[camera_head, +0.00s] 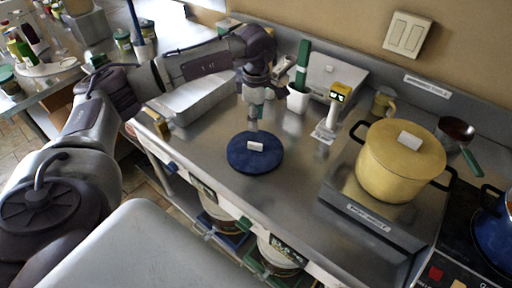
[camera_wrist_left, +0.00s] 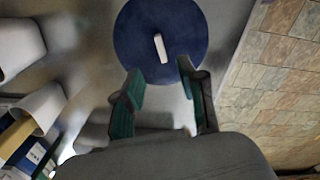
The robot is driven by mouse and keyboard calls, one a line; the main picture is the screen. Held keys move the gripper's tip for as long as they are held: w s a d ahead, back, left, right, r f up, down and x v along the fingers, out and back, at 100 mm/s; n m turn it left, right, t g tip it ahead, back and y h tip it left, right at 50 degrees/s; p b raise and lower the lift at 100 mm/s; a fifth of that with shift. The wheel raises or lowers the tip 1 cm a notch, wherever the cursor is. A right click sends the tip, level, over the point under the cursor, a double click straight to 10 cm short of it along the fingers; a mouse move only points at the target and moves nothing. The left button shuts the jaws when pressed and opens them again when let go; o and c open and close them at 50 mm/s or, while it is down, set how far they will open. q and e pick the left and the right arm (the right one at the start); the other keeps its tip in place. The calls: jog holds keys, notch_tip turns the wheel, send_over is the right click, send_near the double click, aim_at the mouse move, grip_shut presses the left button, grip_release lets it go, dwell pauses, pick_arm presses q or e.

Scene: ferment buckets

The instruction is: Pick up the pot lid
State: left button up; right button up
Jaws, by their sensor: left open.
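A round dark blue lid (camera_head: 240,158) with a small white handle (camera_head: 255,146) lies flat on the steel counter. The lid also shows in the left wrist view (camera_wrist_left: 138,38), with its white handle (camera_wrist_left: 160,47) upright in the picture. My left gripper (camera_head: 253,122) points down above the lid's far part. In the wrist view its green-lined fingers (camera_wrist_left: 162,82) are apart, with the lid beyond them and nothing between them. Whether the fingertips touch the lid is not clear. My right gripper is not in view.
A yellow pot (camera_head: 388,178) with a yellow cover stands to the right, and a blue pot (camera_head: 494,228) at the right edge. A white cup (camera_head: 298,100) and a yellow-headed tool (camera_head: 337,98) stand behind the lid. A metal tray (camera_head: 205,100) lies at the back left.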

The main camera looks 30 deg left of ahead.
pick_arm(q)
send_over(254, 143)
jog(key=f, duration=0.5)
jog(key=shift+w+d+f+p, duration=0.1)
jog(key=shift+w+d+p, duration=0.1)
jog(key=shift+d+p, duration=0.15)
jog(key=f, duration=0.1)
jog(key=f+p, duration=0.1)
jog(key=f, duration=0.1)
jog(key=f+p, duration=0.1)
jog(key=shift+s+a+f, duration=0.25)
jog(key=shift+a+f, duration=0.1)
jog(key=shift+f, duration=0.35)
grip_shut()
